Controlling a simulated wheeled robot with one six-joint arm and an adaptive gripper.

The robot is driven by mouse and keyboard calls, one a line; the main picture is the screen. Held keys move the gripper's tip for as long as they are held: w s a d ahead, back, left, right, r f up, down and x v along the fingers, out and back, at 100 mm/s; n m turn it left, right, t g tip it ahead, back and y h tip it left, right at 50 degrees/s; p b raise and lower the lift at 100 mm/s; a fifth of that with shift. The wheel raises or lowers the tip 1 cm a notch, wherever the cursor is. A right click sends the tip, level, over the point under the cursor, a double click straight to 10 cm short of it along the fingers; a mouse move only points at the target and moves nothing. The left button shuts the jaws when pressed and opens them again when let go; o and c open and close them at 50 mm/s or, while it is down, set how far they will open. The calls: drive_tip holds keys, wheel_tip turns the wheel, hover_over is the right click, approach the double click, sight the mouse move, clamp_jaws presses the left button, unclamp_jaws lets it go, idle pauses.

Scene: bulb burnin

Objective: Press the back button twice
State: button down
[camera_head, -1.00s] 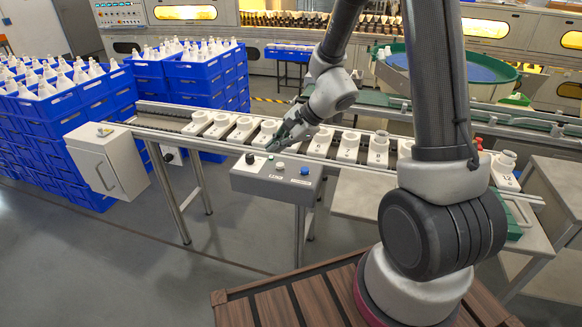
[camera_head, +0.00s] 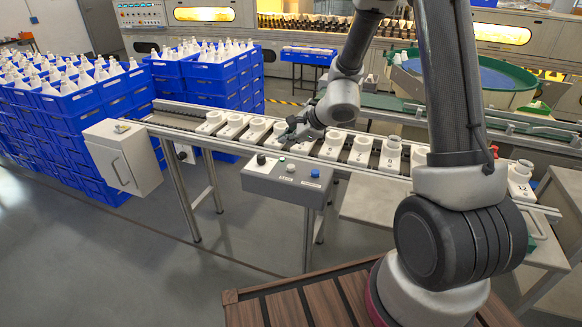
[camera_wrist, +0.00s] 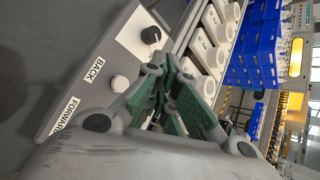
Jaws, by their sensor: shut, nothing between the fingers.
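The grey control box (camera_head: 288,183) hangs at the front of the conveyor. The back button (camera_wrist: 120,84) is a white round button beside the label BACK (camera_wrist: 95,70) in the wrist view; in the head view the white button (camera_head: 291,168) sits mid-panel. My gripper (camera_head: 285,138) is shut and empty, just above and behind the panel in the head view. In the wrist view its green-padded fingers (camera_wrist: 166,66) show to the right of the white button, apart from it in the picture. I cannot tell the exact height over the panel.
A black knob (camera_head: 261,159) and a blue button (camera_head: 315,173) flank the white button. White numbered bulb holders (camera_head: 333,146) line the conveyor behind the panel. A white cabinet (camera_head: 124,157) hangs at left, near stacked blue crates (camera_head: 212,88).

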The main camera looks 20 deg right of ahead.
sight(289, 168)
drive_tip(key=shift+f, duration=3.2)
drive_tip(key=shift+f, duration=0.1)
drive_tip(key=shift+f, duration=0.25)
drive_tip(key=shift+f, duration=0.5)
drive_tip(key=shift+r, duration=3.4)
